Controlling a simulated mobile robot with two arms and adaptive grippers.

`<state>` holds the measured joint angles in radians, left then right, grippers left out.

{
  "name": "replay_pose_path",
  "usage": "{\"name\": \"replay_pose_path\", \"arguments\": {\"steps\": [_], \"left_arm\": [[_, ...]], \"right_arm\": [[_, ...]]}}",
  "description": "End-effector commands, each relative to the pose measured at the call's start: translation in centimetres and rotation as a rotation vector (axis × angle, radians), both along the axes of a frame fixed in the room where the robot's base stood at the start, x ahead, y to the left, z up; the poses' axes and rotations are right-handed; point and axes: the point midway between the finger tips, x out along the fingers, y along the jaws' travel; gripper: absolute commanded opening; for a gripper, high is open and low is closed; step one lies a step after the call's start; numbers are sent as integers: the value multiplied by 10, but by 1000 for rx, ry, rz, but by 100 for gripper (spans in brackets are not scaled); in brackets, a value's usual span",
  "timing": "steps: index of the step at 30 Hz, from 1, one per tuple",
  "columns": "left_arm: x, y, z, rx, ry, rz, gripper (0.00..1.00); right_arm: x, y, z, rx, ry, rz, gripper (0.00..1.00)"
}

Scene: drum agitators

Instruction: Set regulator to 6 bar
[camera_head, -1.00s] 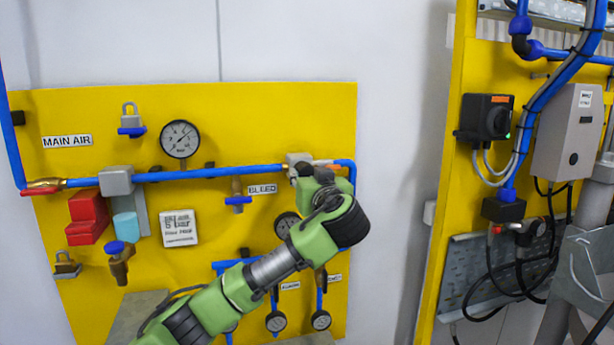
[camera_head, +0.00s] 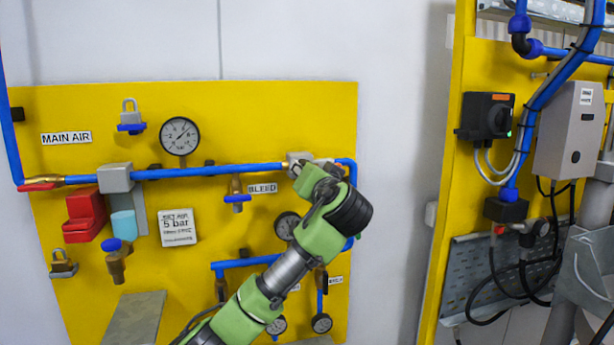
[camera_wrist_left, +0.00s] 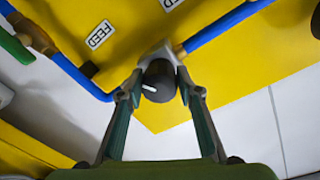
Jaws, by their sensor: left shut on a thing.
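In the left wrist view, my left gripper (camera_wrist_left: 158,88) is shut on a black round knob (camera_wrist_left: 160,75) with a white mark line. The knob is in front of a grey body on the blue pipe. In the head view, my green left arm hides the knob and the fingers; a grey block (camera_head: 298,158) shows just beyond the wrist. A round white pressure gauge (camera_head: 180,136) stands above the blue pipe, its needle towards the upper right; its figures are too small to read surely. A white card (camera_head: 178,228) appears to read "5 bar". My right gripper is not in view.
The yellow panel (camera_head: 70,110) also carries a red-handled valve (camera_head: 40,186), a red block (camera_head: 85,215), a bleed valve (camera_head: 237,198) and small lower gauges (camera_head: 321,323) near my arm. A second yellow panel with cables stands at the right.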

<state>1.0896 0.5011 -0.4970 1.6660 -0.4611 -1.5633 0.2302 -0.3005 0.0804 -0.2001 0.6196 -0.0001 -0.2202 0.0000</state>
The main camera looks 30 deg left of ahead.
Motion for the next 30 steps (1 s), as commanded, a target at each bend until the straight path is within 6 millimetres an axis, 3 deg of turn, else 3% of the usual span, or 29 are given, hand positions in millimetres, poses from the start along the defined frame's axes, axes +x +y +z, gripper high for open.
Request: {"name": "replay_pose_path", "arguments": {"steps": [15,30], "left_arm": [[0,0,4,269,312,-1,11],[0,0,3,356,413,-2,11]], "right_arm": [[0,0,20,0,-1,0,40],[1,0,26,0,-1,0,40]]}}
